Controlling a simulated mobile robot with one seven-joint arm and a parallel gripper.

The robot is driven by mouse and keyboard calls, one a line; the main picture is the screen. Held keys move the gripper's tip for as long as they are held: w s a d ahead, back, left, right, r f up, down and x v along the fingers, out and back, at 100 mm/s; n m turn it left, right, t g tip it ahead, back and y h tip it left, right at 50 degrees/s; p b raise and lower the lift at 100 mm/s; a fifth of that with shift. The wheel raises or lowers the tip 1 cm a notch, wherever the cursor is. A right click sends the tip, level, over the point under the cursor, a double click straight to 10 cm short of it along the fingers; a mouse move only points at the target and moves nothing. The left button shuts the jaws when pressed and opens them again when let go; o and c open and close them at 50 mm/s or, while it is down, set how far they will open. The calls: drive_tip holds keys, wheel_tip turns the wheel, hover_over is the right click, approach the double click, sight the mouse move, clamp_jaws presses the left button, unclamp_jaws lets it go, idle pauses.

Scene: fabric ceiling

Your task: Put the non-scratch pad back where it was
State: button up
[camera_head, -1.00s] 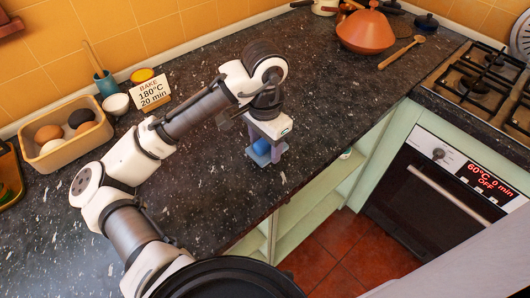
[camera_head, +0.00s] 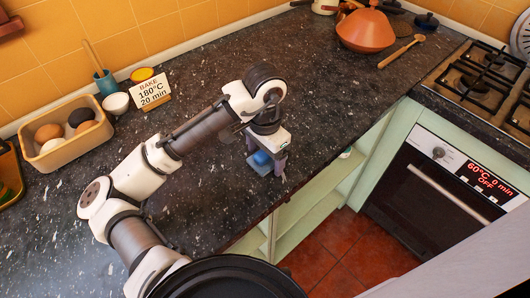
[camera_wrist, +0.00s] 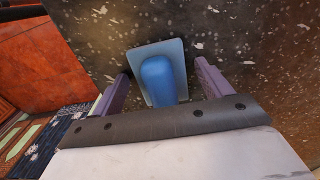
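The non-scratch pad is probably the blue piece (camera_head: 261,161) on the dark speckled counter, below my gripper in the head view. In the wrist view the pad (camera_wrist: 158,80) shows a rounded blue grip on a flat, paler grey-blue square base. My gripper (camera_head: 267,166) points down over it near the counter's front edge. In the wrist view its two purple fingers (camera_wrist: 161,72) stand apart, one on each side of the blue grip, with gaps visible on both sides. The pad's near part is hidden by the gripper body.
A tan tray (camera_head: 66,158) with eggs, a white cup (camera_head: 116,103) and a bake sign (camera_head: 152,94) stand at the left back. An orange tagine (camera_head: 366,31) and wooden spoon (camera_head: 401,51) lie far right. The counter around my gripper is clear.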

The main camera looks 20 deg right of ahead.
wheel_tip(320, 180, up, 12)
drive_tip(key=shift+r, duration=0.15)
idle(0.5)
idle(0.5)
